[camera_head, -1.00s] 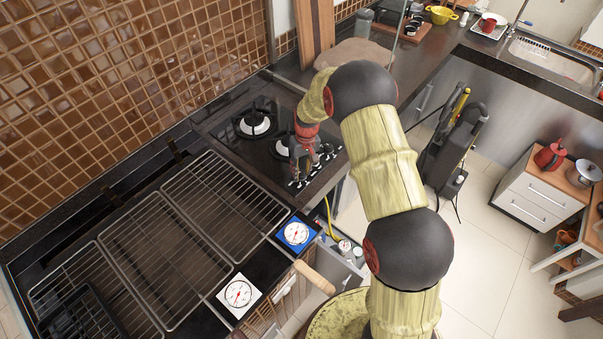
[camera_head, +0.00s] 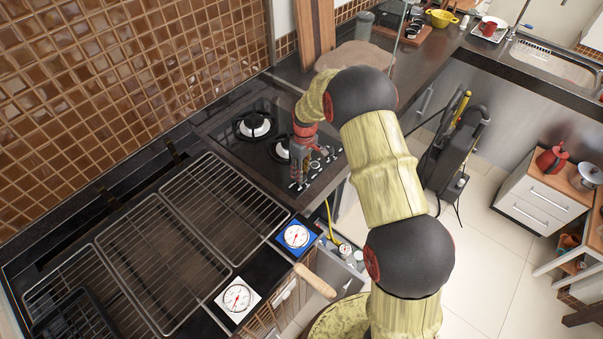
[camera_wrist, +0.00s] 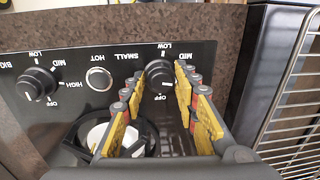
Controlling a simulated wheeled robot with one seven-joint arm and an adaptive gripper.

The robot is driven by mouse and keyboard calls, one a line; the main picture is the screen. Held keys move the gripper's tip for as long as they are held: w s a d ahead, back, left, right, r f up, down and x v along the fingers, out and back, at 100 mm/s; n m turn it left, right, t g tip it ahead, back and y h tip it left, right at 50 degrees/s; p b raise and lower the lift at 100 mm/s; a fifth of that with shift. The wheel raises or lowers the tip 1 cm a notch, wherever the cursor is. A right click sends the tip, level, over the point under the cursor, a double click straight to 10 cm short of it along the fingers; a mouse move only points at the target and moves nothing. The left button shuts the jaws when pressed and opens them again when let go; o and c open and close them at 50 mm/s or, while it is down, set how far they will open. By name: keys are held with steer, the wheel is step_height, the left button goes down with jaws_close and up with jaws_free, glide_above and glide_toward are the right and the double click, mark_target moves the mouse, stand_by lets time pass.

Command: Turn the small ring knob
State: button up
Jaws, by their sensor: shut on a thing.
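The small ring knob (camera_wrist: 160,74) is a dark round knob with a white mark, next to the upside-down word SMALL on the black hob panel in the wrist view. Its white mark points down, near the printed OFF. My gripper (camera_wrist: 158,84) has its yellow-padded fingers on either side of the knob, shut on it. In the head view my gripper (camera_head: 300,168) is over the front controls of the hob (camera_head: 232,147), and it hides the small knob there.
A second knob (camera_wrist: 36,83), marked BIG, and a silver round piece (camera_wrist: 98,79) marked HOT sit left of it in the wrist view.

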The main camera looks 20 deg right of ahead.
steer(key=o, duration=1.2)
steer(key=shift+c, duration=0.2)
step_height(320, 180, up, 12)
steer(key=shift+w+d, duration=0.35)
steer(key=shift+d, duration=0.05)
